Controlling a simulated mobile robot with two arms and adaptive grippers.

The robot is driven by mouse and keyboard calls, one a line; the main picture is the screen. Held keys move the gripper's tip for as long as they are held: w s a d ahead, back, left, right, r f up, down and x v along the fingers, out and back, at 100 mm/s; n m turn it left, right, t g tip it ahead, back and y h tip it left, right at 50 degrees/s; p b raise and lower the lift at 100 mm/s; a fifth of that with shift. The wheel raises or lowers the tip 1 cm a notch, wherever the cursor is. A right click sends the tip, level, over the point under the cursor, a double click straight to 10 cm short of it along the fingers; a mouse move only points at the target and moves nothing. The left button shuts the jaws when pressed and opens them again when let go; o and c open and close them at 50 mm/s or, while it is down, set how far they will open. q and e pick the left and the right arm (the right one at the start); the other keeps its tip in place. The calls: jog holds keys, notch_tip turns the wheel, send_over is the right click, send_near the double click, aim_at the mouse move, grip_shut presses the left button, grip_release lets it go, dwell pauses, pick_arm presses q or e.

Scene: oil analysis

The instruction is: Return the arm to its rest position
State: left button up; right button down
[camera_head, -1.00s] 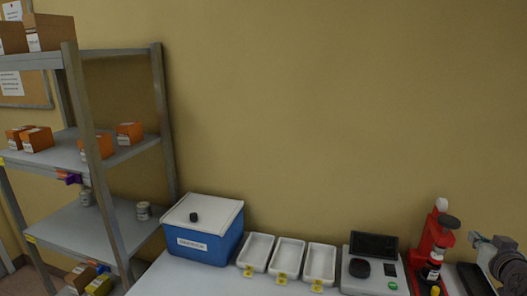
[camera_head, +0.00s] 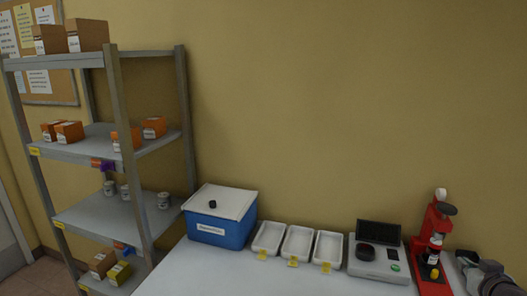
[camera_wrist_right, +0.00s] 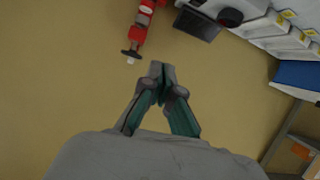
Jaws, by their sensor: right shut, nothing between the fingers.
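My right gripper (camera_head: 470,262) is at the lower right of the head view, beside the red device and only partly in the picture. In the right wrist view my right gripper (camera_wrist_right: 161,72) has its fingertips together and nothing between them. Behind it there is yellow wall, and the red device (camera_wrist_right: 142,28) shows above and left of the fingertips, apart from them. My left gripper is in neither view.
A table (camera_head: 185,278) holds a blue box with white lid (camera_head: 219,232), three white trays (camera_head: 297,243), a grey instrument (camera_head: 381,262) and the red device (camera_head: 432,243). A metal shelf (camera_head: 118,120) with orange boxes and cans stands at the left. The wall above the table is clear.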

jog(key=s+a+f+n+g+y, duration=0.25)
jog(key=s+a+f+g, duration=0.25)
jog(key=s+a+f, duration=0.9)
jog(key=s+a+f+n+g+y, duration=0.1)
jog(key=s+a+f+g, duration=0.15)
jog(key=s+a, duration=0.5)
jog(key=s+a+f+n+g, duration=0.1)
jog(key=s+a+f+g, duration=0.1)
jog(key=s+a+f, duration=0.5)
jog(key=s+d+f+g+b, duration=0.1)
jog(key=s+f+g+b, duration=0.2)
jog(key=f, duration=2.2)
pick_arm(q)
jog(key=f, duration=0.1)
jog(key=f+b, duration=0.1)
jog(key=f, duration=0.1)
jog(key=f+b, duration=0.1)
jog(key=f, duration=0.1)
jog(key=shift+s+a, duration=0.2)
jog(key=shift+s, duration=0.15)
pick_arm(e)
jog(key=s+d+f, duration=0.3)
jog(key=s+f, duration=1.4)
jog(key=f, duration=0.2)
jog(key=shift+s, duration=0.15)
